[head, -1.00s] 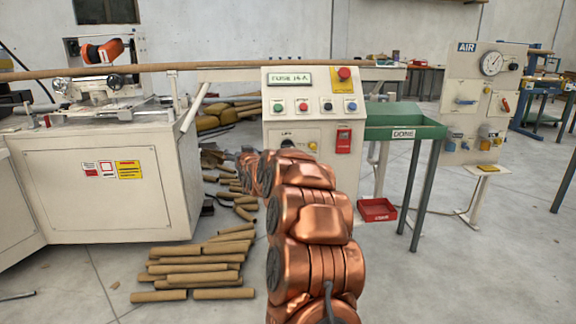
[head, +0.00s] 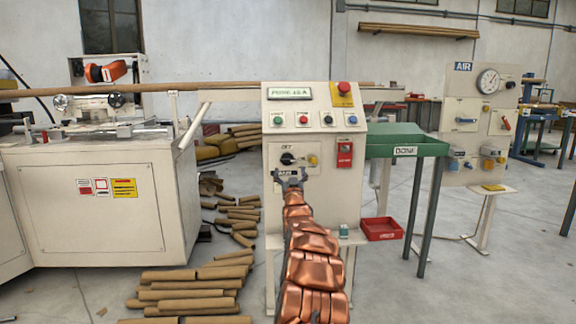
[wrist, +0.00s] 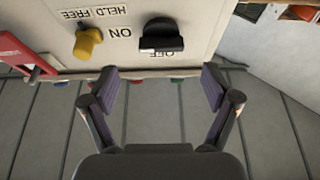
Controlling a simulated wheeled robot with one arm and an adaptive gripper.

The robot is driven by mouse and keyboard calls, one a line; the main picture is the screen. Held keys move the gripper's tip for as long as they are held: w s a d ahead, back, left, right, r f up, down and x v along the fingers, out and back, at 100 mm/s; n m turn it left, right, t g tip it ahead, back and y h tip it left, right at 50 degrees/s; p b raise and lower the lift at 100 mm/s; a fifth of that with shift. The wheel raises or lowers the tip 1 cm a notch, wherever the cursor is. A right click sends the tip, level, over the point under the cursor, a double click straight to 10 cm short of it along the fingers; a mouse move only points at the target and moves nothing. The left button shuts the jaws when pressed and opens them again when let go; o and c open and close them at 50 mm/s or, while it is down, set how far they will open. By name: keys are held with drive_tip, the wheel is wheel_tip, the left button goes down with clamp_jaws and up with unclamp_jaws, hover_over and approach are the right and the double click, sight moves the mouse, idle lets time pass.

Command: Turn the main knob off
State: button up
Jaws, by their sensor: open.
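The main knob (head: 287,159) is a black turn handle on the cream front panel of the control cabinet (head: 313,205). In the wrist view the knob (wrist: 162,38) shows upside down, its bar lying across the picture, with OFF beside its lower edge and ON to its left. My gripper (head: 290,178) is in front of the panel, just below the knob in the head view. In the wrist view my gripper (wrist: 160,85) is open and empty, its fingers spread wide and apart from the knob.
A yellow knob (wrist: 88,42) marked HELD FREE sits left of the black one. A red switch (head: 344,153) is on the panel's right. Push buttons and a red stop button (head: 344,88) are above. Cardboard tubes (head: 190,291) lie on the floor at left.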

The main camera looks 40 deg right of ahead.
sight(288, 161)
drive_tip(key=shift+b+x, duration=0.45)
drive_tip(key=shift+x, duration=1.1)
drive_tip(key=shift+w+d+r, duration=0.15)
drive_tip(key=shift+w+d, duration=0.05)
drive_tip(key=shift+w, duration=0.1)
drive_tip(key=shift+w+d+r+b, duration=0.15)
drive_tip(key=shift+w+d+b, duration=0.15)
drive_tip(key=shift+w+d, duration=0.25)
drive_tip(key=shift+r, duration=0.15)
drive_tip(key=shift+w+d, duration=0.1)
drive_tip(key=shift+w, duration=0.25)
drive_tip(key=shift+r, duration=0.1)
drive_tip(key=c, duration=1.1)
